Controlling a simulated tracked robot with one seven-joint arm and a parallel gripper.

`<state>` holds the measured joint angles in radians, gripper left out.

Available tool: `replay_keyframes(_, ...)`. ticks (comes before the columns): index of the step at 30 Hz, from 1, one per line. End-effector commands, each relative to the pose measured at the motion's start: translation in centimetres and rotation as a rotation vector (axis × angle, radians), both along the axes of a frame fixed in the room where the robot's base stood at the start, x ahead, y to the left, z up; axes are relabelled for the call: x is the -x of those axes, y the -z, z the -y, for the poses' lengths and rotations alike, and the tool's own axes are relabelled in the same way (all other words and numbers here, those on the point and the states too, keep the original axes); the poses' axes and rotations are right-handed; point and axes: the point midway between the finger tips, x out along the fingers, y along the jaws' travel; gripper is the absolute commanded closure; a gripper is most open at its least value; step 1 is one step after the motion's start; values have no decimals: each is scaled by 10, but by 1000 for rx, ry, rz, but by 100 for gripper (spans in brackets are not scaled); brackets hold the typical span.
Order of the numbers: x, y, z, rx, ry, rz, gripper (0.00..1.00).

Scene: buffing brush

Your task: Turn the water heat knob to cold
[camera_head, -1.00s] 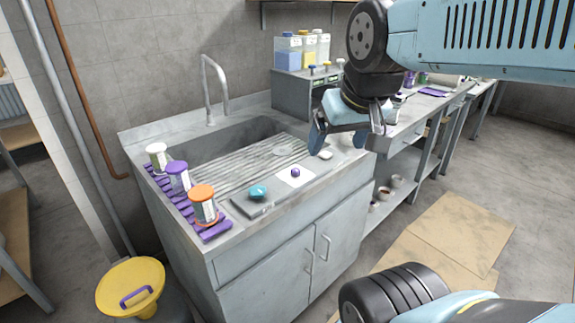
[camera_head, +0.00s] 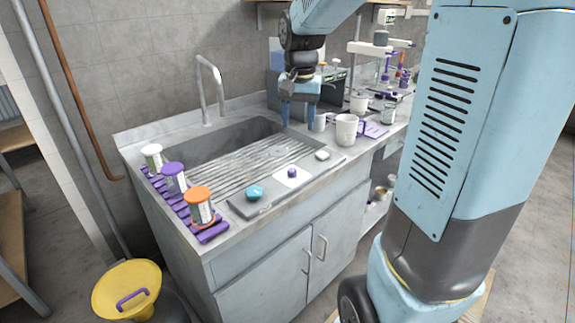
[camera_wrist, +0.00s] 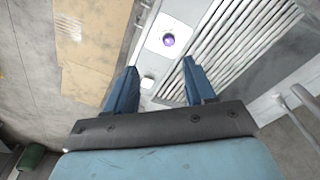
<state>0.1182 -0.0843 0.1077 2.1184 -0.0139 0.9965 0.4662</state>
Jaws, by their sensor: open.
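Two knob-like things lie at the front edge of the sink counter. A purple round knob (camera_head: 291,173) sits on a white square plate, and a teal one (camera_head: 255,192) sits on a grey plate to its left. I cannot tell which is the water heat knob or read any marks. The purple knob also shows in the wrist view (camera_wrist: 168,40), beyond the fingertips. My gripper (camera_head: 299,113) is open and empty, pointing down over the back right end of the sink. Its two blue fingers (camera_wrist: 160,68) are apart in the wrist view.
The sink (camera_head: 190,155) has a ribbed drainer and a tall faucet (camera_head: 218,88). Three lidded jars stand on a purple rack (camera_head: 212,232) at left. A mug (camera_head: 346,129) and a small white block (camera_head: 322,155) are at right.

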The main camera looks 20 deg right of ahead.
Motion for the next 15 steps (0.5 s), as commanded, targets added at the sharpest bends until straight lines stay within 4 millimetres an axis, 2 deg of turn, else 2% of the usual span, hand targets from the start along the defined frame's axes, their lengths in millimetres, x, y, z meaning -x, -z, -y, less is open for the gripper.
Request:
replay_keyframes(1, -12, 9, 1, -5, 23, -23, 46)
replay_keyframes(6, -42, 30, 3, -21, 91, -77, 46)
replay_keyframes(10, -54, 40, 4, -27, 123, -99, 46)
replay_keyframes(15, -60, 47, 5, -30, 139, -110, 46)
